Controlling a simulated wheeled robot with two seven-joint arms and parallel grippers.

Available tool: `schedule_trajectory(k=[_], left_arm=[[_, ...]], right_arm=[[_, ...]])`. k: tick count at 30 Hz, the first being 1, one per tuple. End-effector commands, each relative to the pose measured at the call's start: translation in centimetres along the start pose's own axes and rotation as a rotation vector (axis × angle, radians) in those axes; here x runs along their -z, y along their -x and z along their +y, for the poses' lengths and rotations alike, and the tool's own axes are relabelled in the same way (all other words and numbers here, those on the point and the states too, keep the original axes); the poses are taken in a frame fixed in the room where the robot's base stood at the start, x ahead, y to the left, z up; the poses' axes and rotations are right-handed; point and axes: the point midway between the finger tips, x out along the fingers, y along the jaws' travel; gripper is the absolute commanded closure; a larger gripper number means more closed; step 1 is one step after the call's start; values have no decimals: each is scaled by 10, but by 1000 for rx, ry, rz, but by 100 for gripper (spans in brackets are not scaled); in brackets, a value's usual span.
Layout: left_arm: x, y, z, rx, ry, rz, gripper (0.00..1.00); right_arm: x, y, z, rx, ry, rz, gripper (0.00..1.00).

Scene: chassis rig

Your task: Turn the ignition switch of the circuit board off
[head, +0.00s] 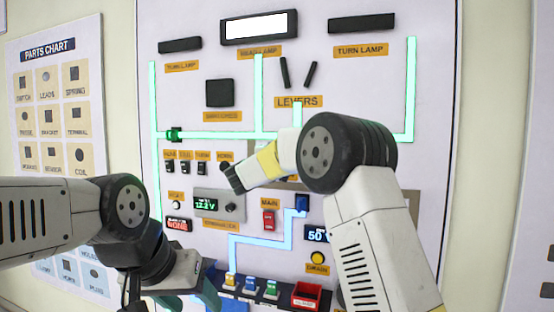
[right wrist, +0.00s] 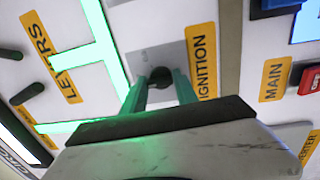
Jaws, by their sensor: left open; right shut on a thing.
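The ignition switch (right wrist: 160,72) is a dark round knob on a grey plate (right wrist: 145,58) beside a yellow IGNITION label (right wrist: 202,62) in the right wrist view. My right gripper (right wrist: 160,84) is shut on this knob, with one teal finger on either side. In the head view my right arm covers the knob and most of its plate. The circuit board (head: 340,90) is upright, with lit green traces (head: 205,135). My left gripper (head: 208,288) is open, low in front of the board at the lower left, partly hidden by its own wrist.
A red MAIN switch (head: 269,220) and a voltmeter (head: 218,204) reading about 12.2 V sit below the ignition area. Two black levers (head: 284,72) are above it. A parts chart (head: 55,110) hangs left.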

Motion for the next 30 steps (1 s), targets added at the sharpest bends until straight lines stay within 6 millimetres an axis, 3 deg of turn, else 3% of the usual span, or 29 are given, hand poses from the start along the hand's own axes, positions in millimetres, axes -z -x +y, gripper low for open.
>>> schedule_trajectory(k=[1, 12, 13, 15, 24, 30], left_arm=[[0, 0, 0, 0, 0, 0, 43], [0, 0, 0, 0, 0, 0, 43], [0, 0, 0, 0, 0, 0, 43], [0, 0, 0, 0, 0, 0, 43], [0, 0, 0, 0, 0, 0, 43], [0, 0, 0, 0, 0, 0, 43]], right_arm=[[3, 2, -8, 13, 10, 5, 100], [3, 2, -8, 14, 13, 6, 100], [3, 2, -8, 14, 13, 5, 61], [3, 2, -8, 13, 12, 5, 47], [1, 4, -4, 6, 9, 3, 47], [2, 32, -3, 7, 9, 6, 47]])
